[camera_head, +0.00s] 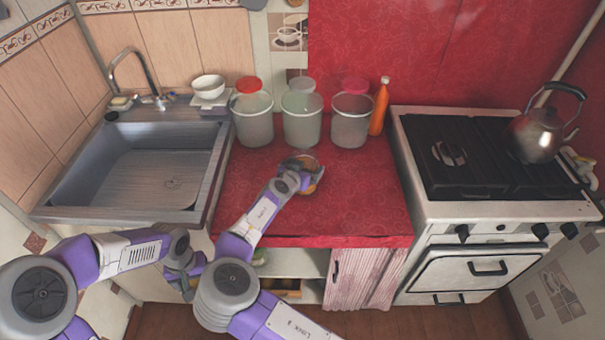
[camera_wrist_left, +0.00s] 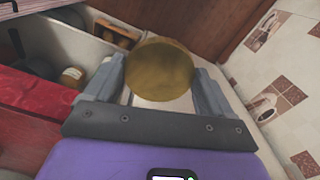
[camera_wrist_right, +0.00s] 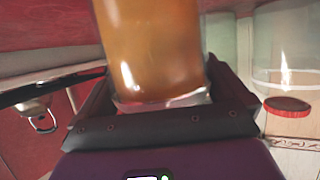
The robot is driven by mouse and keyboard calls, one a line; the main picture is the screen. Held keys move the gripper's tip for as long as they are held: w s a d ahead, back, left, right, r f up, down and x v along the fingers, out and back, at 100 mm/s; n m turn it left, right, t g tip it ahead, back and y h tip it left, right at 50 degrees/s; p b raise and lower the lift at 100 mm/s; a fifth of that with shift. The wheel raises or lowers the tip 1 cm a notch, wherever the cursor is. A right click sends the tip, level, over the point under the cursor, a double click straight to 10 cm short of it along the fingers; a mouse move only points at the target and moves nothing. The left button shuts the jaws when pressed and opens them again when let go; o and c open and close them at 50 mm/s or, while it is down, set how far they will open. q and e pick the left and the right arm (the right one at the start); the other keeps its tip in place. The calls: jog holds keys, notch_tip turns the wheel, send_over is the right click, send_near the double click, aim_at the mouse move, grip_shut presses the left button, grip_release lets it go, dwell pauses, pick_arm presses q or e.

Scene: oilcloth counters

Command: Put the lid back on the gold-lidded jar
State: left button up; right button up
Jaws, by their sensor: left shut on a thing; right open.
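The gold lid (camera_wrist_left: 160,70) is a round disc between the two fingers of my left gripper (camera_wrist_left: 158,88), which is shut on it. In the head view my left gripper (camera_head: 187,284) is low, in front of the counter and below its top; the lid cannot be made out there. The jar (camera_head: 314,186), with amber contents, stands on the red counter, partly hidden by my right arm. In the right wrist view, which is upside down, the jar (camera_wrist_right: 155,50) is between the fingers of my right gripper (camera_wrist_right: 160,85). That gripper is open around it. The jar's pale rim shows without a lid.
Three large clear canisters (camera_head: 302,128) stand behind the jar, with red and pale lids at the back. An orange bottle (camera_head: 380,106) is beside them. The sink (camera_head: 140,170) is left, the stove (camera_head: 480,150) right. The counter's front right (camera_head: 365,205) is clear.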

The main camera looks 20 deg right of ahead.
jog(key=c, duration=1.4)
pick_arm(q)
jog(key=shift+r+p, duration=1.2)
jog(key=shift+p, duration=0.05)
pick_arm(e)
jog(key=shift+o, duration=0.2)
notch_tip(320, 180, up, 10)
jog(key=shift+r, duration=0.15)
pick_arm(q)
jog(key=shift+r, duration=0.1)
pick_arm(e)
jog(key=s+d+f+n+t+y, duration=0.1)
jog(key=s+d+n+y, duration=0.2)
jog(key=s+d, duration=0.1)
pick_arm(q)
jog(key=shift+r, duration=0.1)
pick_arm(e)
jog(key=s+a+n+t+y, duration=0.1)
jog(key=s+a+n+y, duration=0.3)
jog(key=s, duration=0.3)
jog(key=shift+a+r+n+t+y, duration=0.15)
jog(key=shift+a+n+t+y, duration=0.2)
jog(key=shift+a+y, duration=0.4)
